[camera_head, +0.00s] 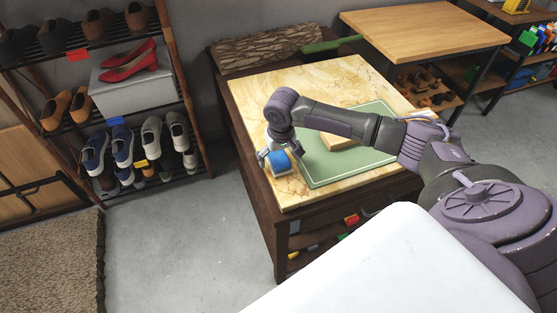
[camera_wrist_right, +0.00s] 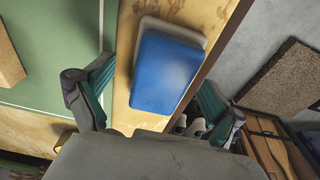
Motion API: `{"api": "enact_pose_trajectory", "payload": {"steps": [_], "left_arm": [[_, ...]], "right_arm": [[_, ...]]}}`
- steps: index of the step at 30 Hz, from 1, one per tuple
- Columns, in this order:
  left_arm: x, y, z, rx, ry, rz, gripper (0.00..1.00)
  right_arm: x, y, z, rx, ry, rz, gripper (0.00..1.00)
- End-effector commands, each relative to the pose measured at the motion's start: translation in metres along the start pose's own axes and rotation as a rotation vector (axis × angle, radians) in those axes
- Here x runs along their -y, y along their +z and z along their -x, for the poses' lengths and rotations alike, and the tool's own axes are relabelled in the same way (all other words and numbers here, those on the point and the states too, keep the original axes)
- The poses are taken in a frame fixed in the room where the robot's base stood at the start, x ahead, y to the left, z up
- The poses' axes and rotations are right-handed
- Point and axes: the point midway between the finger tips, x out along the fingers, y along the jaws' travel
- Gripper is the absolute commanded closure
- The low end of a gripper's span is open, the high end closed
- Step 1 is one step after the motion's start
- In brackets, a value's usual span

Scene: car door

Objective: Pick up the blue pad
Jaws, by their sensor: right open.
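The blue pad (camera_head: 280,165) lies on the marble-patterned table top (camera_head: 262,95), near its left edge. In the wrist view the blue pad (camera_wrist_right: 168,68) shows a rounded blue face with a pale layer along its upper side. My right gripper (camera_head: 278,155) is at the pad, just above or around it. In the wrist view the right gripper (camera_wrist_right: 158,105) is open, with one finger on each side of the pad and a gap to each. Whether a finger touches the pad cannot be told. My left gripper is not in view.
A green board (camera_head: 325,172) with a wooden block (camera_head: 338,142) lies right of the pad. A dark log-like piece (camera_head: 265,48) stands at the table's back. A shoe rack (camera_head: 190,105) stands left, across bare floor. Another wooden table (camera_head: 425,30) is behind.

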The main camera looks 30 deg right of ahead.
Motion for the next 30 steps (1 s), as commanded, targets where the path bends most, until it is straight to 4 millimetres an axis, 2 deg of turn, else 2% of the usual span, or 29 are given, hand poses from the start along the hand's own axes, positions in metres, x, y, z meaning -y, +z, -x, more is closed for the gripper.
{"api": "enact_pose_trajectory", "payload": {"steps": [5,6,15,18,26,30], "left_arm": [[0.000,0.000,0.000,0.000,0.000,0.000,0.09],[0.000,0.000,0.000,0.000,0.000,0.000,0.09],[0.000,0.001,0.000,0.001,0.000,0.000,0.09],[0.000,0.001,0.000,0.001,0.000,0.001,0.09],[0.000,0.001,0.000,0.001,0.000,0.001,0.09],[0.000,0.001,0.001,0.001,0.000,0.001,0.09]], "right_arm": [[0.000,0.000,0.000,0.000,0.000,0.001,0.06],[0.000,0.000,0.000,0.000,0.000,0.001,0.10],[0.000,0.000,0.000,-0.001,0.000,0.000,0.60],[0.000,0.000,0.000,-0.001,0.000,0.000,0.72],[0.000,-0.001,0.004,-0.002,-0.001,0.000,0.72],[0.001,-0.004,0.021,-0.005,-0.002,0.000,0.72]]}}
